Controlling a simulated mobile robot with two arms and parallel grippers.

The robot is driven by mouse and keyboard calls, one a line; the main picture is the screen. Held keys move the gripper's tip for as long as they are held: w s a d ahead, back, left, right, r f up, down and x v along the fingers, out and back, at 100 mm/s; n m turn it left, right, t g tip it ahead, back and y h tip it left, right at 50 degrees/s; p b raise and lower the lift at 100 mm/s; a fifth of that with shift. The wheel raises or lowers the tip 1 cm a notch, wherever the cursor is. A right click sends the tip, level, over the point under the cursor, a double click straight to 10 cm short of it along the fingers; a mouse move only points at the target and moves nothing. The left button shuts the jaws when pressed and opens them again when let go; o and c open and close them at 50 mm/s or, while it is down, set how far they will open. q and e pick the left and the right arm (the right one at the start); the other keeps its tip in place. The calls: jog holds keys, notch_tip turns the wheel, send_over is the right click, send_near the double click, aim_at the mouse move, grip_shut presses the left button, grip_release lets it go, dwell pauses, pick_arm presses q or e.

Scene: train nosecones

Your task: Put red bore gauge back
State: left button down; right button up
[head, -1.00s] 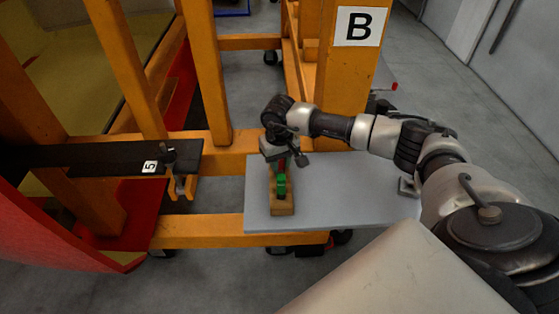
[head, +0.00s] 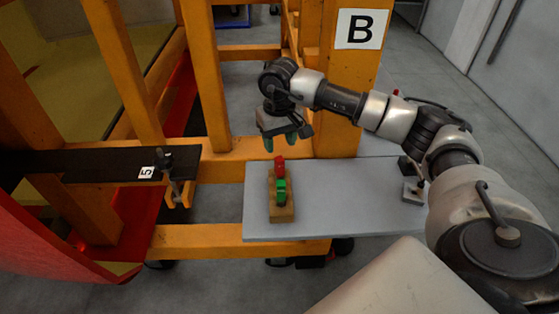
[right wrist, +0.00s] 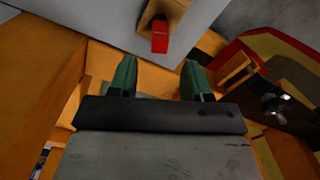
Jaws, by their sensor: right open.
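The red bore gauge (head: 279,164) stands at the far end of a wooden block (head: 281,214) on the grey shelf. A green gauge (head: 281,188) stands beside it on the same block, nearer to me. My right gripper (head: 281,143) is open and empty, above and just behind the red gauge, apart from it. In the right wrist view the red gauge (right wrist: 160,37) shows on the block (right wrist: 172,12), beyond the green fingers (right wrist: 157,80), with nothing between them. My left gripper is not in view.
The grey shelf (head: 340,200) is mostly clear to the right of the block. A small metal fixture (head: 412,190) stands at its right end. Orange frame posts, one with a B sign (head: 360,29), rise behind. A black bar marked 5 (head: 110,162) is at left.

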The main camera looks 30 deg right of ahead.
jog(key=shift+r, duration=1.4)
